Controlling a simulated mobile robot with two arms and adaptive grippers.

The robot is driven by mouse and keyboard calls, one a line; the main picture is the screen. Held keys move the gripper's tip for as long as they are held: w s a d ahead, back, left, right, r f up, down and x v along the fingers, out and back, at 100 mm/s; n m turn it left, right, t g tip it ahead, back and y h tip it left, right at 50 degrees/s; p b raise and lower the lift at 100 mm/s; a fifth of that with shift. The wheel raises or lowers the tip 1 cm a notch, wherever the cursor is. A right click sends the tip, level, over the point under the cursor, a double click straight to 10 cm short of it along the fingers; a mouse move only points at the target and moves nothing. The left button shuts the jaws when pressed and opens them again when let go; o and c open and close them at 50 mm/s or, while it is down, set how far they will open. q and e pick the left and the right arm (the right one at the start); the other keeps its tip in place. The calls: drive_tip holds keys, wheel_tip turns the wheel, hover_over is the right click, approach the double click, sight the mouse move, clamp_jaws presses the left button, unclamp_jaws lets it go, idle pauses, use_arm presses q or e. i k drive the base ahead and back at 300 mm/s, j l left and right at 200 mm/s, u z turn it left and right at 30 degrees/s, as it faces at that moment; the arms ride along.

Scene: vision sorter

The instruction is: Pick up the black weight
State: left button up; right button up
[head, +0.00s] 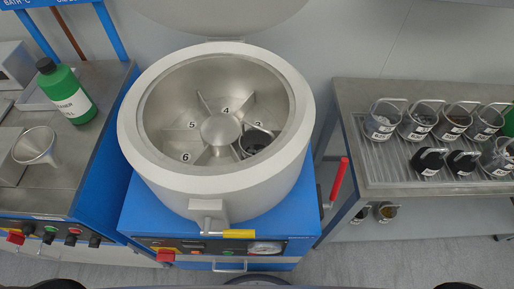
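Two black blocks with handles and white labels stand side by side at the front of the tray on the right bench: a left black weight (428,161) and a right black weight (462,162). They look alike, and their labels are too small to read. Both are upright and apart from each other. Neither of my grippers is in view, and nothing is seen touching the weights.
The ribbed tray (378,172) also holds several clear handled beakers behind and right of the weights. A round open drum (135,125) with numbered compartments stands centrally, a dark-filled beaker (254,143) inside. A red lever (339,180) rises between drum and right bench.

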sight(461, 162)
drive_tip(key=l+u, duration=0.2)
drive_tip(key=u, duration=0.15)
drive_tip(key=l+u, duration=0.2)
drive_tip(key=u, duration=0.15)
drive_tip(key=k+l+u, duration=0.1)
drive_tip(key=u, duration=0.25)
drive_tip(key=k+l+u, duration=0.2)
drive_tip(key=k+l, duration=0.15)
drive_tip(key=l, duration=0.3)
drive_tip(key=k+l+u, duration=0.25)
drive_tip(key=k+l, duration=0.15)
drive_tip(key=l, duration=0.25)
drive_tip(key=k+l+u, duration=0.2)
drive_tip(key=k+l, duration=0.25)
drive_tip(key=l, duration=0.1)
